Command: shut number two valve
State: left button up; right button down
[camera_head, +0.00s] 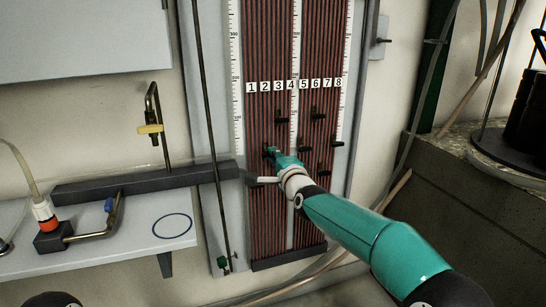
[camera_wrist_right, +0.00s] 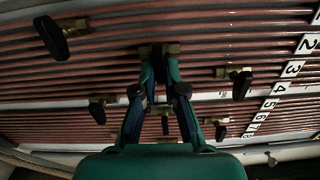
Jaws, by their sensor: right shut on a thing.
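The tube board (camera_head: 270,215) carries vertical reddish-brown tubes under the number labels 1 to 8 (camera_head: 294,86). Small black-handled valves with brass bodies sit on the tubes at staggered heights. My right gripper (camera_head: 272,153) reaches in from the lower right to a valve at the board's left side. In the right wrist view its two fingers (camera_wrist_right: 160,68) are shut around this valve (camera_wrist_right: 158,48), roughly in line with the label 2 (camera_wrist_right: 306,44). The fingers hide most of its handle, so its turn is unclear. My left gripper is out of view.
Neighbouring valves (camera_wrist_right: 240,82) stand close, with another (camera_wrist_right: 53,38) to the left in the wrist view. A dark horizontal bar (camera_head: 145,184) lies left of the board, above a pale shelf (camera_head: 120,245). A concrete ledge (camera_head: 480,190) stands right.

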jog(key=shift+d+f+m, duration=0.1)
jog(key=shift+f+m, duration=0.4)
jog(key=shift+f, duration=0.05)
jog(key=c, duration=1.3)
grip_release()
jog(key=shift+o, duration=0.2)
jog(key=shift+r, duration=0.2)
jog(key=shift+r, duration=0.1)
jog(key=v, duration=1.2)
